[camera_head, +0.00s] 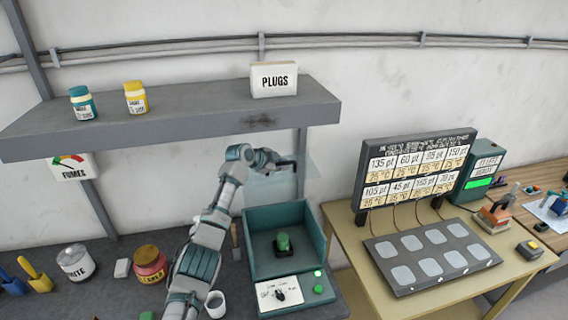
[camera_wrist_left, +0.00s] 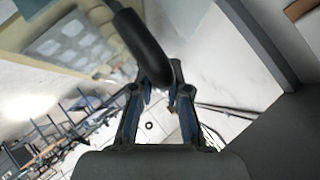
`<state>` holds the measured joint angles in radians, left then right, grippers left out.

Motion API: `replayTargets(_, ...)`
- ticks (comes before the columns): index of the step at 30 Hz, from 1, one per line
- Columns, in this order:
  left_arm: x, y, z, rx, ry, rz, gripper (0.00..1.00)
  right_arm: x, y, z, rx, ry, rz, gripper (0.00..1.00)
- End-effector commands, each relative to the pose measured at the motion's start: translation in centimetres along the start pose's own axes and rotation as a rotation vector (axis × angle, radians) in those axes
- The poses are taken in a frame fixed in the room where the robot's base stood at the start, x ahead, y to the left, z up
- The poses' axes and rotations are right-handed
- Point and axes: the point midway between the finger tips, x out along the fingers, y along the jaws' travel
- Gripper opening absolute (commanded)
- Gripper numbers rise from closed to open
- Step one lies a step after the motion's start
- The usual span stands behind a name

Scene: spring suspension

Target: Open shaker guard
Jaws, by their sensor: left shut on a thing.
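The shaker (camera_head: 262,268) is a teal open-topped box on the dark bench, with a green-capped item (camera_head: 283,243) standing inside. Its clear guard (camera_head: 290,180) stands raised above the back of the box, faint against the wall. My left gripper (camera_head: 272,161) is up at the guard, shut on its dark handle (camera_head: 288,163). In the left wrist view the handle (camera_wrist_left: 142,45) is a thick black bar reaching the fingertips (camera_wrist_left: 165,88). The exact contact is partly hidden by the fingers. My right gripper is not in view.
A grey shelf (camera_head: 170,118) with jars and a PLUGS box (camera_head: 273,79) is close above and left of the gripper. A control panel (camera_head: 280,294) with knob and green lights fronts the shaker.

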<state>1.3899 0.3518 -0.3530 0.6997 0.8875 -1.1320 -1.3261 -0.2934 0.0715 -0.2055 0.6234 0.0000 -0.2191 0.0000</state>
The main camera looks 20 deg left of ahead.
Motion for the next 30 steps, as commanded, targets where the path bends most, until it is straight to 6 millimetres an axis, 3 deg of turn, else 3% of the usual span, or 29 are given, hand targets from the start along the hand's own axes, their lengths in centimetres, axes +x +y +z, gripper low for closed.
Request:
replayTargets(7, -0.1, 0.1, 0.2, -0.022, 0.006, 0.025, 0.00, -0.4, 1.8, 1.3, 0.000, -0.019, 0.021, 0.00)
replayTargets(16, -0.1, 0.2, 0.4, -0.024, 0.005, 0.027, 0.00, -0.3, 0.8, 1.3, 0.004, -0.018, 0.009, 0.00)
replayTargets(17, -0.1, 0.2, 0.4, -0.024, 0.005, 0.027, 0.18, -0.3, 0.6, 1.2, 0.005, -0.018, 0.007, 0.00)
replayTargets(20, -0.1, 0.1, 0.4, -0.024, 0.005, 0.026, 0.41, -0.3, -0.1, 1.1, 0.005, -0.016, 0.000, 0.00)
replayTargets(26, -0.3, 0.0, 0.4, -0.022, 0.005, 0.023, 0.41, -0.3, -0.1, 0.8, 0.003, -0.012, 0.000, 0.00)
replayTargets(30, -0.6, 0.0, 0.5, -0.022, 0.006, 0.022, 0.41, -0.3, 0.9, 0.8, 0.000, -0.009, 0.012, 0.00)
